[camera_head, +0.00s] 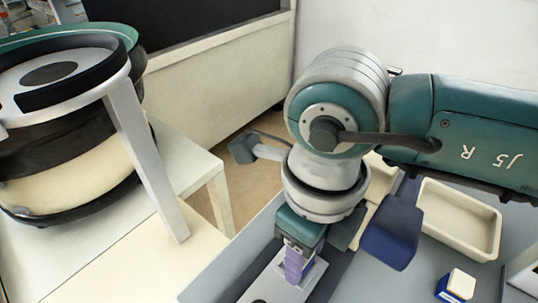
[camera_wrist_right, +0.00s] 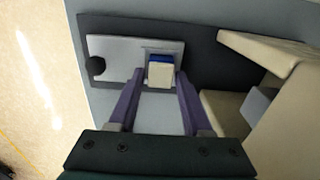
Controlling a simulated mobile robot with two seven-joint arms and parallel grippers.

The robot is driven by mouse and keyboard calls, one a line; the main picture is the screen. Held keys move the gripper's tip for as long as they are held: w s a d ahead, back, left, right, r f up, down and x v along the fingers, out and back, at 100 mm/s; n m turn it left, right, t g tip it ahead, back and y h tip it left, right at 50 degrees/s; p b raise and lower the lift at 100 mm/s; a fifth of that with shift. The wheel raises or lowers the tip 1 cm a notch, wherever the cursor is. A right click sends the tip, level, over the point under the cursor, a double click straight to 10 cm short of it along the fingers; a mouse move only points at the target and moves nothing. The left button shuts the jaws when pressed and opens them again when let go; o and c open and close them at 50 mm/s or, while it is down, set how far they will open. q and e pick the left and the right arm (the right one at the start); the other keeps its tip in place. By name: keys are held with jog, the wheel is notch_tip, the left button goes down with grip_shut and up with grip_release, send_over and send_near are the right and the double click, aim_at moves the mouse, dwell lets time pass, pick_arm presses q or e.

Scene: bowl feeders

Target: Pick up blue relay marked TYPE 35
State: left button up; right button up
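A relay with a cream top and a blue edge (camera_wrist_right: 160,72) sits at the slot of a light grey plate (camera_wrist_right: 118,52) in the right wrist view. No marking on it is readable. My right gripper (camera_wrist_right: 157,84) points down at it, with its purple fingers apart on either side of the relay. I cannot tell whether the fingers touch it. In the head view my right gripper (camera_head: 300,266) is over the plate (camera_head: 262,286) and mostly hides this relay. A second blue relay with a cream top (camera_head: 457,285) stands at the lower right. My left gripper is out of view.
A cream tray (camera_head: 452,228) lies behind the second relay, and a dark blue piece (camera_head: 393,236) is left of it. A large bowl feeder (camera_head: 70,130) stands on a cream table at the left. Cream blocks (camera_wrist_right: 262,50) lie right of the plate in the wrist view.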

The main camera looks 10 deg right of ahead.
grip_shut()
jog(key=shift+r, duration=0.1)
dwell(0.3)
